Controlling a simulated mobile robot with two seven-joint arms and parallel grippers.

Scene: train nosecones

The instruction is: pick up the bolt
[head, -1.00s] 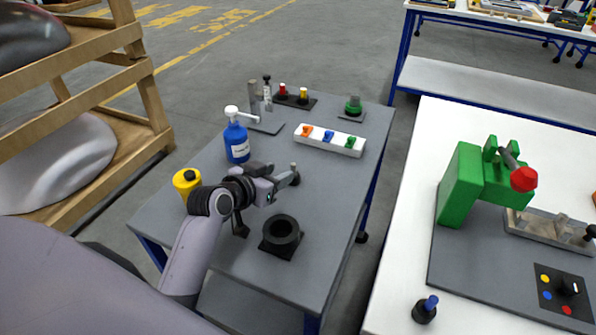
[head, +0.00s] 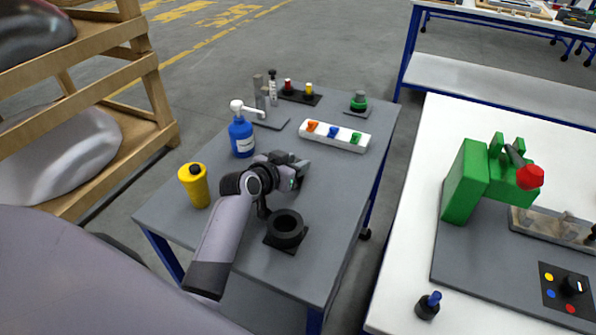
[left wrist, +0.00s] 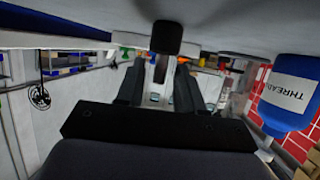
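In the left wrist view the bolt (left wrist: 168,38) shows as a black rounded head with a short grey shank, against the grey table surface, which fills the top of that picture. My left gripper (head: 299,172) is low over the grey table. In the left wrist view its two dark fingers (left wrist: 158,80) stand apart, with the bolt's shank in line with the gap between them. I cannot tell whether they touch it. In the head view the gripper hides the bolt. My right gripper is not in view.
On the grey table (head: 330,195) stand a yellow bottle (head: 194,186), a blue bottle (head: 241,136), a black ring-shaped holder (head: 286,229), and a white block with coloured clips (head: 334,136). A white table (head: 395,260) with a green press (head: 465,180) is to the right.

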